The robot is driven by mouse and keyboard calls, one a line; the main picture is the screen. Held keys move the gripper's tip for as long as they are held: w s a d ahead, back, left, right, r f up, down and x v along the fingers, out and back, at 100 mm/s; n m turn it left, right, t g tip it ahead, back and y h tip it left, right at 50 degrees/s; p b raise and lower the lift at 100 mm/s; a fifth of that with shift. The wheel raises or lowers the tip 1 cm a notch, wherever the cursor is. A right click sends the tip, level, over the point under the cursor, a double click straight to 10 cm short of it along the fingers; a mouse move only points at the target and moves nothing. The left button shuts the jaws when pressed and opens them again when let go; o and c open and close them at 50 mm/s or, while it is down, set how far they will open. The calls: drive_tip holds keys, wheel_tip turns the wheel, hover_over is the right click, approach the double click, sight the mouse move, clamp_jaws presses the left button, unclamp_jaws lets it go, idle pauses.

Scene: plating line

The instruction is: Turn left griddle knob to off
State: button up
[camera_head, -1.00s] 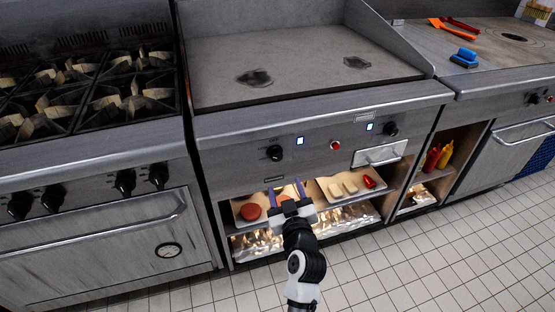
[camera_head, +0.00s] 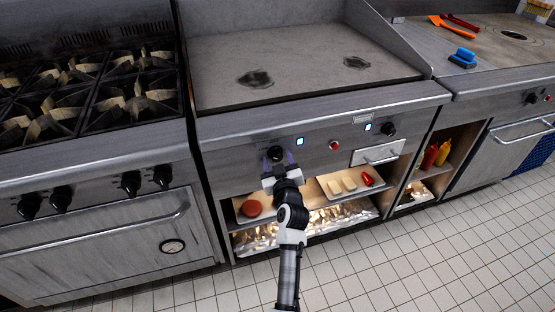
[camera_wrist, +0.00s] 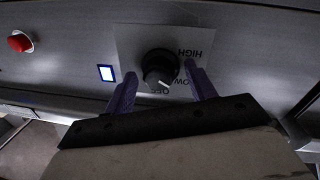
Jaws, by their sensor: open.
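The left griddle knob (camera_head: 276,154) is a black dial on the griddle's steel front panel, left of a small lit display. My gripper (camera_head: 278,166) is in front of the knob in the head view. Its two purple fingers are spread, one on each side of the knob, in the wrist view (camera_wrist: 160,88). I cannot tell whether they touch it.
A red button (camera_head: 335,145) and the right knob (camera_head: 389,130) are farther right on the panel. Below is a shelf with trays of food (camera_head: 346,184). A stove (camera_head: 96,105) with several knobs stands at the left. The tiled floor in front is clear.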

drive_tip(key=c, duration=0.8)
